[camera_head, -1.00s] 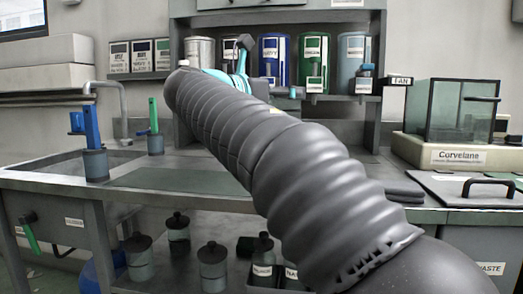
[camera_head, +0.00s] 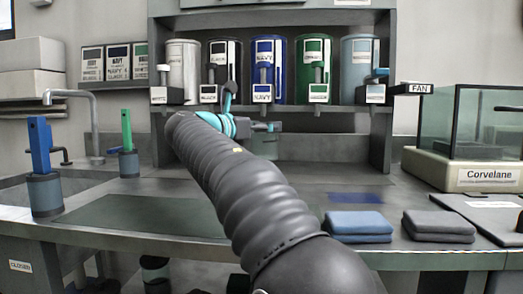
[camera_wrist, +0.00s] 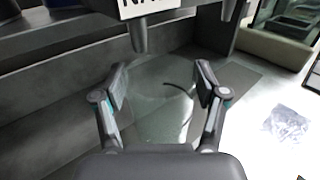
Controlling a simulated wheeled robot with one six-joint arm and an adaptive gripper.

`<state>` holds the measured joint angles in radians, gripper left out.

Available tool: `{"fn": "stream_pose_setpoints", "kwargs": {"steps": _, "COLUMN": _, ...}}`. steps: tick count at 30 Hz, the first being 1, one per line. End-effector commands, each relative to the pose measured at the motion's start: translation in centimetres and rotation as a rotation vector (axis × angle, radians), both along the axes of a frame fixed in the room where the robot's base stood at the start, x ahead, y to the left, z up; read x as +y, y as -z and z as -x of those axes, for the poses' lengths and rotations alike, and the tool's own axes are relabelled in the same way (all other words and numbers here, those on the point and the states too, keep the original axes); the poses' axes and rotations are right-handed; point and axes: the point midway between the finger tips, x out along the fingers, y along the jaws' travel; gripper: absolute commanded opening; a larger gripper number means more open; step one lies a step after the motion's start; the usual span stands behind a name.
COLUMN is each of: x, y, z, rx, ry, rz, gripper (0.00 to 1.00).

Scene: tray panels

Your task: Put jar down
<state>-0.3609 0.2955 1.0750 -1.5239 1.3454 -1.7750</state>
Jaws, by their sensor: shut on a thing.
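My gripper (camera_head: 264,127) is at the far end of my arm, below the shelf of dispensers. In the wrist view its two fingers (camera_wrist: 161,82) stand on either side of a clear, greenish glass jar (camera_wrist: 158,112) and are shut on it. The jar looks empty and roughly upright. In the head view the jar (camera_head: 263,148) shows faintly under the gripper, below the navy dispenser (camera_head: 264,70). I cannot tell whether its bottom touches the counter (camera_head: 300,180).
Several dispensers stand on the shelf; a spout (camera_wrist: 139,36) hangs close above the jar. Blue folded cloths (camera_head: 358,224) and grey ones (camera_head: 438,224) lie at front right. A dark green mat (camera_head: 135,215) lies at left, near blue-handled (camera_head: 41,150) and green-handled (camera_head: 127,135) tools. A glass tank (camera_head: 485,125) stands right.

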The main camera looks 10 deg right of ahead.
Motion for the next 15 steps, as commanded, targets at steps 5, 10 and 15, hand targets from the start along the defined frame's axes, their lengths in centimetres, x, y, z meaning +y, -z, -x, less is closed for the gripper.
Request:
{"fn": "stream_pose_setpoints", "kwargs": {"steps": 5, "x": -0.3, "y": 1.1, "z": -2.0, "rx": -0.001, "ry": 0.002, "rz": 0.0, "gripper": 0.25}}
{"fn": "stream_pose_setpoints", "kwargs": {"steps": 10, "x": -0.2, "y": 1.9, "z": -2.3, "rx": -0.001, "ry": 0.0, "rz": 0.0, "gripper": 0.25}}
{"fn": "stream_pose_setpoints", "kwargs": {"steps": 15, "x": -0.2, "y": 4.3, "z": -2.3, "rx": -0.001, "ry": 0.0, "rz": 0.001, "gripper": 0.25}}
